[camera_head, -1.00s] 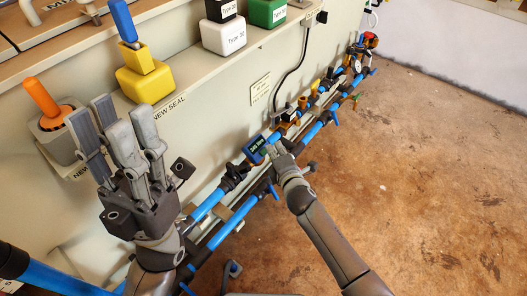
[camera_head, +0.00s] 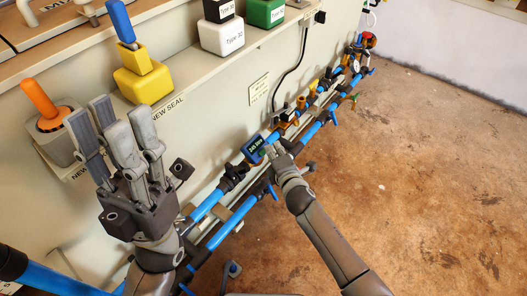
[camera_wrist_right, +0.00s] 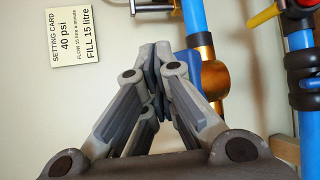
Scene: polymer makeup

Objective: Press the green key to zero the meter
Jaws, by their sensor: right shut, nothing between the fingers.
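The meter (camera_head: 254,148) is a small dark blue box with a lit display on the blue pipe along the wall. Its digits are too small to read surely. My right gripper (camera_head: 270,151) is shut and empty, with its fingertips at the meter's right edge. I cannot tell whether they touch it. The green key is not clearly visible; the fingertips may cover it. My left gripper (camera_head: 113,117) is open and empty, fingers up, before the bench front.
A setting card (camera_head: 259,89) is on the wall, and it shows in the right wrist view (camera_wrist_right: 76,36). Blue pipes with valves run along the wall. An orange-handled block (camera_head: 42,100) and a yellow block (camera_head: 144,82) stand on the ledge. The brown floor (camera_head: 420,180) is clear.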

